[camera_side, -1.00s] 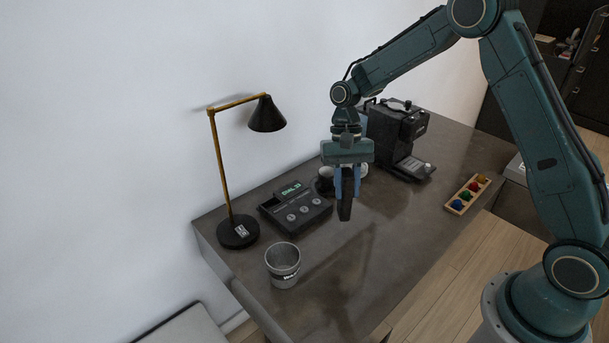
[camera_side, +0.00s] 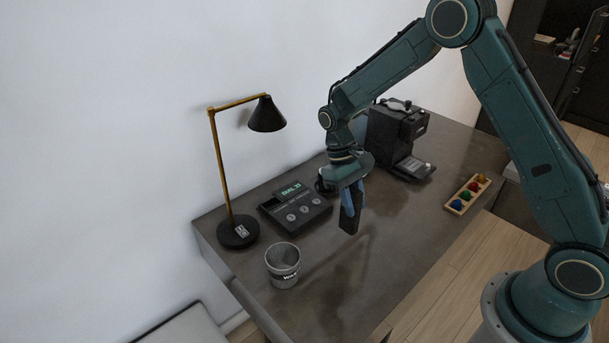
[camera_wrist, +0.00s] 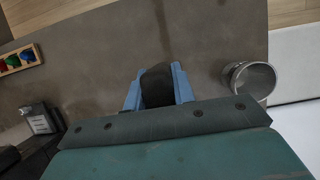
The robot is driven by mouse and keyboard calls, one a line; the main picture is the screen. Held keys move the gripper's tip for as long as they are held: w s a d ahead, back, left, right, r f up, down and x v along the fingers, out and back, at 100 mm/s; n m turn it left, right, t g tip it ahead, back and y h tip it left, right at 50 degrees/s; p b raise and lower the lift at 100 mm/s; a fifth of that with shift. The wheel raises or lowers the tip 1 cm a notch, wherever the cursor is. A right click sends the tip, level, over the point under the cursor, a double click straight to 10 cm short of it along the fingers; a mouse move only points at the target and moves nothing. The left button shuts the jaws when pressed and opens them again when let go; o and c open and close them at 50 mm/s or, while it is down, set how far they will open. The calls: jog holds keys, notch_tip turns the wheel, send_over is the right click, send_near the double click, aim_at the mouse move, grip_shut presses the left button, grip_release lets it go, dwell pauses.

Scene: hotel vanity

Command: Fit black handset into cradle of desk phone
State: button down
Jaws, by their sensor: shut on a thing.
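The black handset (camera_side: 349,220) is held in my gripper (camera_side: 352,196), its lower end hanging down above the desk, slightly tilted. In the wrist view the handset (camera_wrist: 157,86) sits between the two blue fingers of my gripper (camera_wrist: 158,90), which are shut on it. The desk phone (camera_side: 296,206) is a dark, flat unit with a lit display and round buttons, on the desk left of my gripper. It is not seen in the wrist view.
A grey bin (camera_side: 283,265) stands in front of the phone, and a lamp (camera_side: 238,231) stands left of it. A coffee machine (camera_side: 396,138) is behind my gripper. A tray of coloured balls (camera_side: 467,195) lies right. The desk (camera_side: 390,250) is clear in the middle.

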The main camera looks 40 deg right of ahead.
jog(key=shift+d+r, duration=0.1)
jog(key=s+d+r+m+t+y, duration=0.1)
jog(key=d+r+m+t+y, duration=0.1)
jog(key=r+m, duration=0.3)
jog(key=s+d+r+m+t+y, duration=0.2)
jog(key=r+m, duration=0.4)
jog(key=m, duration=0.7)
jog(key=shift+s+r+t, duration=0.15)
jog(key=shift+s+t, duration=0.05)
jog(key=shift+t, duration=0.1)
notch_tip(320, 180, down, 16)
dwell(0.6)
jog(key=shift+f, duration=2.05)
jog(key=shift+f, duration=0.1)
